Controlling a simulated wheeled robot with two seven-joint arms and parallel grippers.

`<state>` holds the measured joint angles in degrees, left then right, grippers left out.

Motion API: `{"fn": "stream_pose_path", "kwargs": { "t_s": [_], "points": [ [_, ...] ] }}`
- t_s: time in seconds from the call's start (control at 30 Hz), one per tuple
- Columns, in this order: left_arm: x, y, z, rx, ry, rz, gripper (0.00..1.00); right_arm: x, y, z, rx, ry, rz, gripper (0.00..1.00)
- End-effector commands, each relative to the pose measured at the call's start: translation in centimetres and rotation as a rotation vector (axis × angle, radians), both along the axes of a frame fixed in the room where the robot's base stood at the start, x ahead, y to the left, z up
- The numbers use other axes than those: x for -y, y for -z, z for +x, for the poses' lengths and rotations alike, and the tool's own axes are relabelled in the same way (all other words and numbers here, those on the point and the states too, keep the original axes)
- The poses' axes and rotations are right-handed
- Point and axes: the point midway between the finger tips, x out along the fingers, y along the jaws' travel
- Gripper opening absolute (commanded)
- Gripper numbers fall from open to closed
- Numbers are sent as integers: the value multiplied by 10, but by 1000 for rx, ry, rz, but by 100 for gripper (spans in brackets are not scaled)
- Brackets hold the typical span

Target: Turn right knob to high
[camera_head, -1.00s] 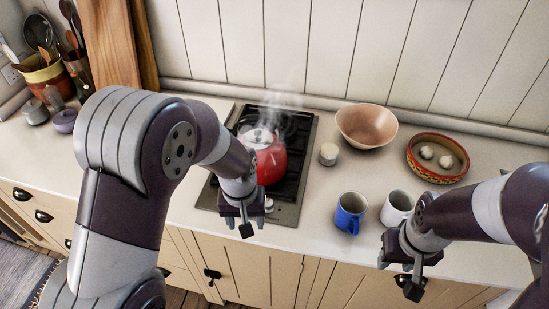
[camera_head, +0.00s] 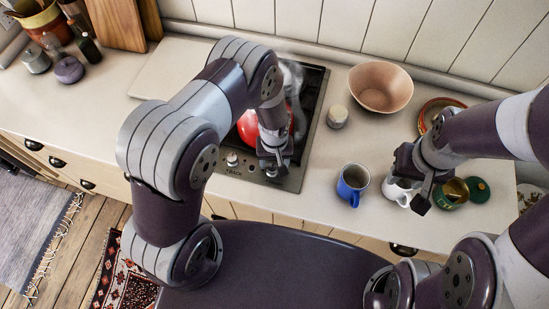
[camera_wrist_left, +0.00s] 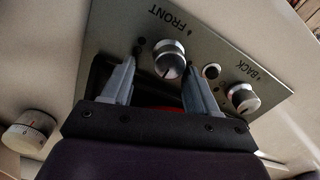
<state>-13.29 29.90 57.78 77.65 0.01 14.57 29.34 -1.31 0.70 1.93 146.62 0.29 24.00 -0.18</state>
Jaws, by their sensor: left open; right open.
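The hob's right knob, marked FRONT, is a silver round knob (camera_wrist_left: 168,64) that shows between the two fingers in the left wrist view. In the head view my left gripper (camera_head: 272,172) covers most of it. My left gripper is open, with a finger on either side of the knob; I cannot tell whether they touch it. The left knob (camera_head: 232,159), marked BACK, stands free and also shows in the left wrist view (camera_wrist_left: 242,97). My right gripper (camera_head: 414,188) is open and empty near the white mug (camera_head: 396,192).
A red kettle (camera_head: 249,125) stands on the hob, partly behind my left arm. A small white timer (camera_head: 337,116), a pink bowl (camera_head: 381,87) and a blue mug (camera_head: 352,184) stand to the right. A pale board (camera_head: 165,72) lies left of the hob.

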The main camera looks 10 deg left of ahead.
Motion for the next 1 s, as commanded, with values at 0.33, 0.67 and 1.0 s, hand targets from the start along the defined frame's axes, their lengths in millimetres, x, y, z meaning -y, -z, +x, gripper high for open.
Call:
{"fn": "stream_pose_path", "kwargs": {
  "t_s": [0.33,0.67,1.0],
  "points": [
    [0,0,-1,-2,0,0,4,0,0,0,0,0,0,43],
    [0,-1,1,3,0,0,3,0,0,0,0,0,0,43],
    [0,-1,1,5,-59,0,3,0,2,0,0,0,0,43]
  ]
}}
